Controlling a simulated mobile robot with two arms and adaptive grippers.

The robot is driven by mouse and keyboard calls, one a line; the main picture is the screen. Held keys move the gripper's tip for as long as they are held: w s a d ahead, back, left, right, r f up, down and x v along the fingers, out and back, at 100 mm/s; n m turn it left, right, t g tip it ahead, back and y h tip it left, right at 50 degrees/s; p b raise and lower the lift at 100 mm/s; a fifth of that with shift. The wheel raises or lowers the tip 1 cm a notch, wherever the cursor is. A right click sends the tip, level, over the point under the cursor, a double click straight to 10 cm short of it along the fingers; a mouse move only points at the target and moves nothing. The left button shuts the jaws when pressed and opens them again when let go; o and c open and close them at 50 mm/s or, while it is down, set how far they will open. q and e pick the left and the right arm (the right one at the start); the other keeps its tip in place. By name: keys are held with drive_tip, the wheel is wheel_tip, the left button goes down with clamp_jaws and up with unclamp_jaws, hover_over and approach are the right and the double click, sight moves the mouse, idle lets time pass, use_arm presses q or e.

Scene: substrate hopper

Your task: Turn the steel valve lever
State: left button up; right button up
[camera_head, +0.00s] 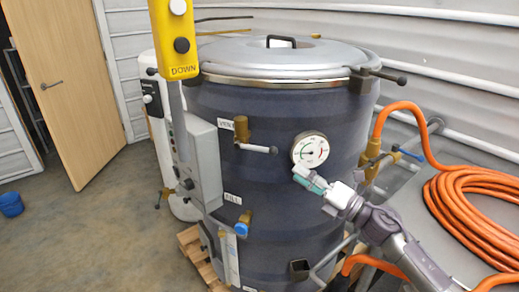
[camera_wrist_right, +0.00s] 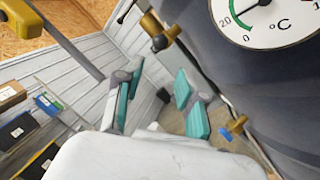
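A brass valve (camera_head: 241,130) beneath the upper label on the dark tank has a steel lever (camera_head: 258,148) pointing right, with a dark tip. In the right wrist view, a brass valve (camera_wrist_right: 170,20) with a dark-tipped lever (camera_wrist_right: 158,41) shows at the top, apparently the same one. My right gripper (camera_head: 307,179) is in front of the tank, below the dial and to the right of and below this lever. Its teal-padded fingers are spread with nothing between them in the wrist view (camera_wrist_right: 156,103). My left gripper is not in view.
A dial gauge (camera_head: 310,149) sits just above my right gripper. A second brass valve with a blue end (camera_head: 243,224) is lower on the tank. A yellow pendant (camera_head: 175,40) stands at left. An orange hose (camera_head: 475,205) lies coiled at right. Open floor lies at left.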

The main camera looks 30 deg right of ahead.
sight(259, 149)
drive_tip(key=shift+n, duration=0.3)
drive_tip(key=p+x, duration=0.3)
drive_tip(key=x, duration=1)
drive_tip(key=shift+s+a+r+p, duration=0.1)
drive_tip(key=shift+a+p, duration=0.05)
drive_tip(key=shift+p, duration=0.25)
drive_tip(key=shift+w+a, duration=0.2)
drive_tip(key=shift+w, duration=0.25)
clamp_jaws()
